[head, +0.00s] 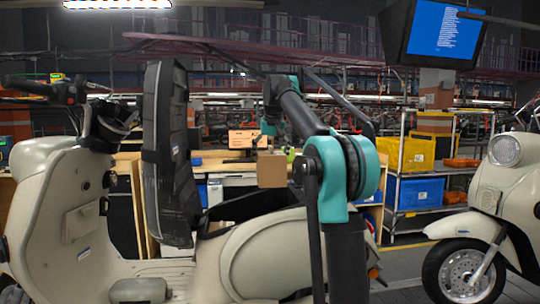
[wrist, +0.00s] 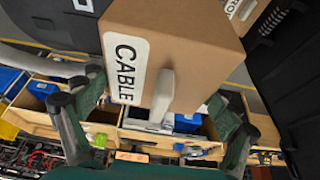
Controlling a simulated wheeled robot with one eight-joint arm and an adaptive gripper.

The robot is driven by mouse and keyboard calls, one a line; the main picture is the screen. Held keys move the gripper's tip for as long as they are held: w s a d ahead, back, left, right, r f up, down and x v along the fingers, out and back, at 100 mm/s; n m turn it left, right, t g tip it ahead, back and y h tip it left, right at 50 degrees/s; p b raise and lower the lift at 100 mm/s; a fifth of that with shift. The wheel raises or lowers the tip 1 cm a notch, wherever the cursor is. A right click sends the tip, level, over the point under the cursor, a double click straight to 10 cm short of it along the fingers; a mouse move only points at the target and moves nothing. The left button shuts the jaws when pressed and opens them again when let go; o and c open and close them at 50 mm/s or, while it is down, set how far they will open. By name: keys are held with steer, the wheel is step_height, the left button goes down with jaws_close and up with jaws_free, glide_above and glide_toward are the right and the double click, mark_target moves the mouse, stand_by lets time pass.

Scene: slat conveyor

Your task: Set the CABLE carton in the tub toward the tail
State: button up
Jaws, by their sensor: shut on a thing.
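The CABLE carton (wrist: 185,60) is a brown box with a white label, large in the wrist view. My gripper (wrist: 158,108) is shut on it, with a dark green finger linkage on either side and a pale part against its face. In the head view the carton (head: 272,170) hangs above the open scooter body, beyond my arm. The black tub (head: 240,207) lies in the scooter under the raised seat (head: 168,155), and my arm partly hides it. In the wrist view another labelled carton (wrist: 243,9) shows behind the held one; its support is unclear.
The raised seat stands upright left of the tub. A second scooter (head: 490,215) stands at the right. Behind are wooden benches and a rack with yellow (head: 405,155) and blue (head: 420,193) bins. A screen (head: 433,32) hangs overhead.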

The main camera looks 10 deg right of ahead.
step_height(320, 180, down, 22)
stand_by(1.7)
steer(key=shift+s+f, duration=0.2)
steer(key=shift+f, duration=0.35)
stand_by(1.2)
steer(key=o, duration=1)
steer(key=v, duration=1.2)
steer(key=shift+r, duration=0.1)
